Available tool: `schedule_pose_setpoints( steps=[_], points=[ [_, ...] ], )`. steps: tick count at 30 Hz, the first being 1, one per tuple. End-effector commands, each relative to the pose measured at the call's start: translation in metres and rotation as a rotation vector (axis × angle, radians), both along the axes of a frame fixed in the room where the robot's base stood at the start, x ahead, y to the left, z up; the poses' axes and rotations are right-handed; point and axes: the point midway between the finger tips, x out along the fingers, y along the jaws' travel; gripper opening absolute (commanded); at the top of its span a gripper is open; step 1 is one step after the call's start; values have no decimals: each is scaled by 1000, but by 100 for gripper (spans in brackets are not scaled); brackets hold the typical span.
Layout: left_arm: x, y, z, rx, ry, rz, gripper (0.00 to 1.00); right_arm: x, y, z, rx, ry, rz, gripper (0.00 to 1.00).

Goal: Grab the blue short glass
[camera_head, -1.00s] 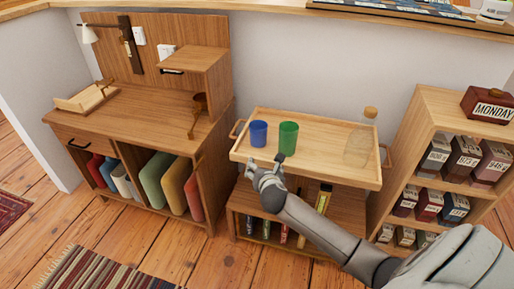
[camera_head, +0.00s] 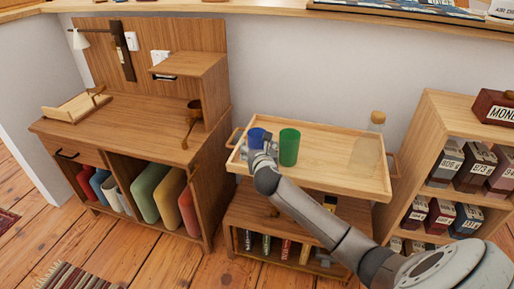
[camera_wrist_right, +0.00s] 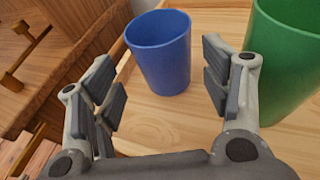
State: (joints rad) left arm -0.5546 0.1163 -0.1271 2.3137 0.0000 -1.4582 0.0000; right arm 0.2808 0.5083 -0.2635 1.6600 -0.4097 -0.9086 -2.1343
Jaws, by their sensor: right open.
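The blue short glass (camera_head: 256,137) stands upright near the left end of a wooden tray (camera_head: 335,180). In the right wrist view the blue glass (camera_wrist_right: 160,52) stands ahead of the fingers, roughly centred between them. My right gripper (camera_head: 261,152) is open at the near side of the glass, and its fingers hide the glass's lower part in the head view. In the right wrist view the gripper (camera_wrist_right: 165,85) holds nothing. A taller green glass (camera_head: 289,147) stands just right of the blue one; it also shows in the right wrist view (camera_wrist_right: 285,65). My left gripper is not in view.
A clear bottle with a cork (camera_head: 367,148) stands at the tray's right end. A desk (camera_head: 120,120) with a raised shelf is on the left. A shelf (camera_head: 445,110) with several labelled boxes is on the right. The tray's middle is free.

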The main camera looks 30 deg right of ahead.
Motion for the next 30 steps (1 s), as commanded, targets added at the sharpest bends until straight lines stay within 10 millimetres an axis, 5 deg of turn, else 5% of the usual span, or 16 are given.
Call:
schedule_pose_setpoints(
  steps=[12, 26, 30],
  points=[
    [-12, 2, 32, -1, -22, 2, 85, 28, -18, -16, 4, -3, -1, 71],
    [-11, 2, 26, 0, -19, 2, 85, 43, -25, -18, 1, -1, 2, 71],
    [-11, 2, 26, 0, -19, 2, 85, 43, -25, -18, 1, -1, 2, 53]
  ],
)
